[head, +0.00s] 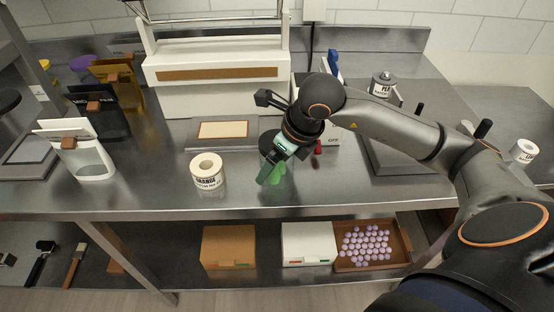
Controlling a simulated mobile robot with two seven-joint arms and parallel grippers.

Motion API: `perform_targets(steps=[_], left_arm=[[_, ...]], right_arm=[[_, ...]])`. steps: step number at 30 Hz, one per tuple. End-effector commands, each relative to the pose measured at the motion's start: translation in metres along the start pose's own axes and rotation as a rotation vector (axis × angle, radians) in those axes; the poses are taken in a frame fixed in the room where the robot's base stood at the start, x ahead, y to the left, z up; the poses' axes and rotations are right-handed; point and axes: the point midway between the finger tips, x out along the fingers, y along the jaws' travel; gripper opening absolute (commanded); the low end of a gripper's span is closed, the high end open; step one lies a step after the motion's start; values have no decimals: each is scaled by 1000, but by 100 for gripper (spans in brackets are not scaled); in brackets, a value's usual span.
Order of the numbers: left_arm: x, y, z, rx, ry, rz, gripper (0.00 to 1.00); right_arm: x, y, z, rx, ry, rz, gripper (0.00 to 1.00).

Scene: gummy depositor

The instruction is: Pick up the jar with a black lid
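A small jar (382,86) with a white label and a dark grey or black top stands upright at the back right of the steel table. Its exact lid colour is hard to tell. My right arm comes in from the right, in front of that jar. My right gripper (270,170) points down over the middle of the table, left of the jar and apart from it. A green shape shows at its fingertips; I cannot tell whether it is held or whether the fingers are open. My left gripper is not in view.
Another labelled jar (523,151) is at far right. A white depositor frame (215,68) stands at the back. Boxes and a brown tray (372,264) of purple pieces sit on the lower shelf.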

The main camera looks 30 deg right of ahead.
Motion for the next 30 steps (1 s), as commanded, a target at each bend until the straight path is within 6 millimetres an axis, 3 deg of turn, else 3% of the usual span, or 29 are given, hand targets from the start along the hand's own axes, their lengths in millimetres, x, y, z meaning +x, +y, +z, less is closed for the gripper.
perform_targets(steps=[2, 19, 30], left_arm=[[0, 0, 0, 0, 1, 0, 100], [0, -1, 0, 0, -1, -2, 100], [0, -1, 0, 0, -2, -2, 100]], right_arm=[[0, 0, 0, 0, 0, 0, 98], [-1, 0, 0, 1, 0, 0, 34], [-4, 0, 2, 1, -2, 0, 31]])
